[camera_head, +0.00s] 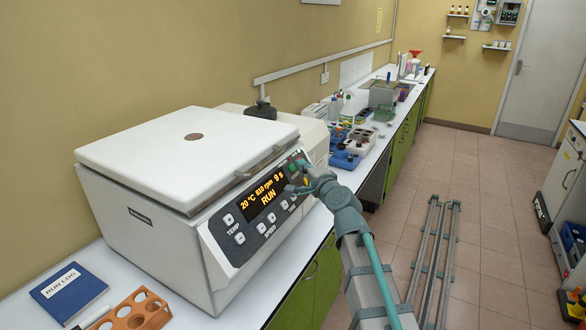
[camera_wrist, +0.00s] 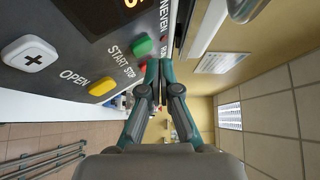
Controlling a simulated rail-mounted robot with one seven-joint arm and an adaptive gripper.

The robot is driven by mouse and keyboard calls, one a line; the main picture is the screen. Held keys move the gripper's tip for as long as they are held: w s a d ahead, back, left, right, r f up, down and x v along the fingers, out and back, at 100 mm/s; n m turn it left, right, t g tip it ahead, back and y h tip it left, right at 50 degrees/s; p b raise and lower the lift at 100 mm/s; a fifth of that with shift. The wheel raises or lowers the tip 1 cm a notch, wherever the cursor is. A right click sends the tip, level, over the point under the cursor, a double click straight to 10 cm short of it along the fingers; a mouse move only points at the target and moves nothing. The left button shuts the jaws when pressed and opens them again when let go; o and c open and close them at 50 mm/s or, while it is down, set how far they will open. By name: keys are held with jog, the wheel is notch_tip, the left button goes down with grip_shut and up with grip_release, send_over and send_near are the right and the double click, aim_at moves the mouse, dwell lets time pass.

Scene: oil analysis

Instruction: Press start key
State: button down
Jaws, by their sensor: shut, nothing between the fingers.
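The centrifuge (camera_head: 160,235) is a white box with its lid (camera_head: 190,155) shut. Its dark front panel has a lit display (camera_head: 263,198) reading 20 °C, 810 rpm, 9 s and RUN.
A blue RUN LOG book (camera_head: 69,293) and an orange tube rack (camera_head: 133,313) lie on the bench in front of the centrifuge. Blue racks and bottles (camera_head: 346,140) stand beyond it. The tiled floor on the right holds rails (camera_head: 436,250).

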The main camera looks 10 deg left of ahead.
jog(key=d+r, duration=0.1)
jog(key=s+d, duration=0.1)
jog(key=d+r, duration=0.1)
jog(key=d, duration=0.1)
jog(key=shift+s+r+p, duration=0.3)
jog(key=shift+s+r, duration=0.05)
dwell(0.5)
